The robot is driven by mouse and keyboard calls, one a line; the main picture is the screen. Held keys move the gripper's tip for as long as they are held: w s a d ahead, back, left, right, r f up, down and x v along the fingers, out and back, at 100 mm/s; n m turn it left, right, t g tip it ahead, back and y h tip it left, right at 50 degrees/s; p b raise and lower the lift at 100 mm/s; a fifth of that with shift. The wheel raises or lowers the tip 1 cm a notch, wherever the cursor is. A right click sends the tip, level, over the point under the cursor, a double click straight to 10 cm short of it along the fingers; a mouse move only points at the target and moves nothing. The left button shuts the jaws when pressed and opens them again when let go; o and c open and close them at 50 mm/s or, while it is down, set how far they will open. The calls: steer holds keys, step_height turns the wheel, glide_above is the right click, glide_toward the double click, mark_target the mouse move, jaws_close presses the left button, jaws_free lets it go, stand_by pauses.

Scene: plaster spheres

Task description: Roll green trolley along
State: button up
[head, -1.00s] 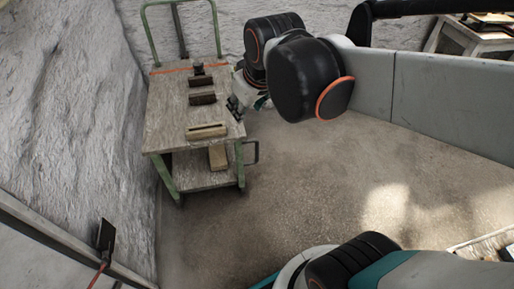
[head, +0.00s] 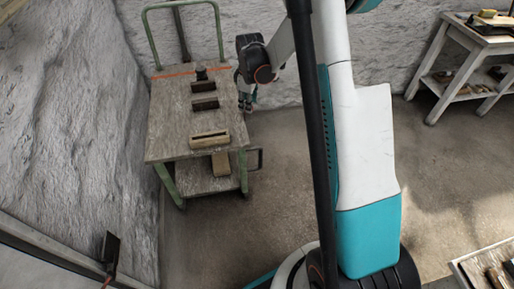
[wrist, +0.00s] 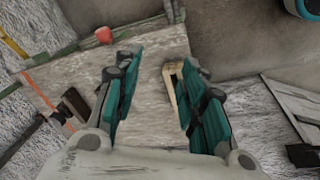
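The green trolley (head: 178,138) stands at the left in the head view, with a worn wooden top, a lower shelf and a green push handle (head: 148,35) at its far end. My gripper (head: 246,102) is at the right edge of its top, small and partly hidden there. In the wrist view, my gripper (wrist: 160,65) has its two teal fingers spread wide apart. The pale trolley top (wrist: 150,105) shows between and beyond them, and nothing is clasped. I cannot tell whether a finger touches the trolley.
Dark brown blocks (head: 204,87) and a pale wooden block (head: 209,140) lie on the trolley top. A rough plaster wall (head: 85,110) is close on its left. A workbench (head: 470,45) stands at the back right. The floor (head: 225,225) in front is clear.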

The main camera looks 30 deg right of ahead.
steer(key=w+d+f+n, duration=0.2)
steer(key=d+f, duration=0.1)
steer(key=f, duration=0.8)
steer(key=n+g+p, duration=0.1)
steer(key=n+g, duration=0.1)
glide_above(260, 154)
steer(key=f, duration=0.8)
steer(key=w+f, duration=0.1)
steer(key=f, duration=0.3)
steer(key=shift+d, duration=0.35)
step_height(260, 154, down, 14)
steer(key=b, duration=0.4)
steer(key=shift+s+b, duration=0.1)
steer(key=shift+b, duration=0.2)
steer(key=shift+r, duration=0.1)
jaws_close()
